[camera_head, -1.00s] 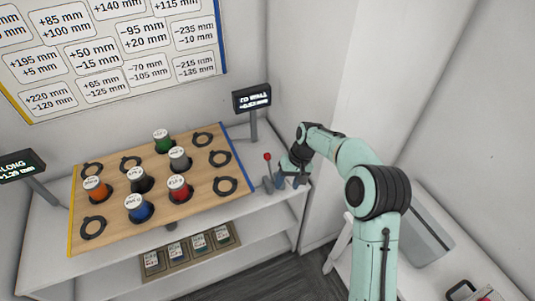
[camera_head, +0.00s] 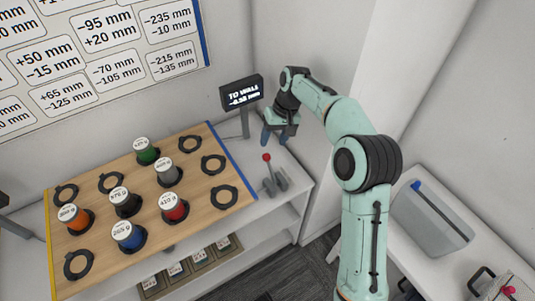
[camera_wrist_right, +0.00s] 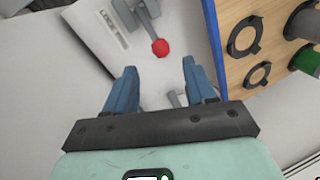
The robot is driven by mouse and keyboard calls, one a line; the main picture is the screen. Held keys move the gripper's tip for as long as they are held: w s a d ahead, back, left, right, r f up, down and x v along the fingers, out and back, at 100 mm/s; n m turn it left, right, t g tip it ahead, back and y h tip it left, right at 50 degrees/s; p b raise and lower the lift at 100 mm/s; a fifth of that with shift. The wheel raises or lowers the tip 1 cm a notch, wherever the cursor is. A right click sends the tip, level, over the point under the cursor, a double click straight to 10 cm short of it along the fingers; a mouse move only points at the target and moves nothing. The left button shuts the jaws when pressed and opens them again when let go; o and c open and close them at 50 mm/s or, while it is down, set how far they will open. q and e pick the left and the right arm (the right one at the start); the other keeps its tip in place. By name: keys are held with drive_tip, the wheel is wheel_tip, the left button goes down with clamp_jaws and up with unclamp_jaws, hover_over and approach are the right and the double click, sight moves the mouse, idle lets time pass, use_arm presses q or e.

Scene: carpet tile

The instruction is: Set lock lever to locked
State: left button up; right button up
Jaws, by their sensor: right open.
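The lock lever (camera_head: 270,172) is a grey stick with a red ball on top, standing on a small grey base at the right end of the white table. In the head view it stands nearly upright, leaning slightly left. My right gripper (camera_head: 277,138) is open and empty, with its blue fingers pointing down behind the lever. In the right wrist view the red ball (camera_wrist_right: 160,47) shows just beyond the gap between the blue fingertips (camera_wrist_right: 159,70), with no contact visible. My left gripper is not in view.
A wooden board (camera_head: 150,190) with several labelled weights and black rings lies left of the lever. A small display (camera_head: 241,93) on a post stands close to my right gripper. White walls rise behind and at the right. A grey bin (camera_head: 432,217) stands on another white surface.

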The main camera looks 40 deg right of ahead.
sight(268, 155)
drive_tip(key=b+x, duration=0.1)
drive_tip(key=x, duration=0.6)
drive_tip(key=shift+w+f, duration=0.15)
drive_tip(key=shift+f, duration=0.1)
clamp_jaws()
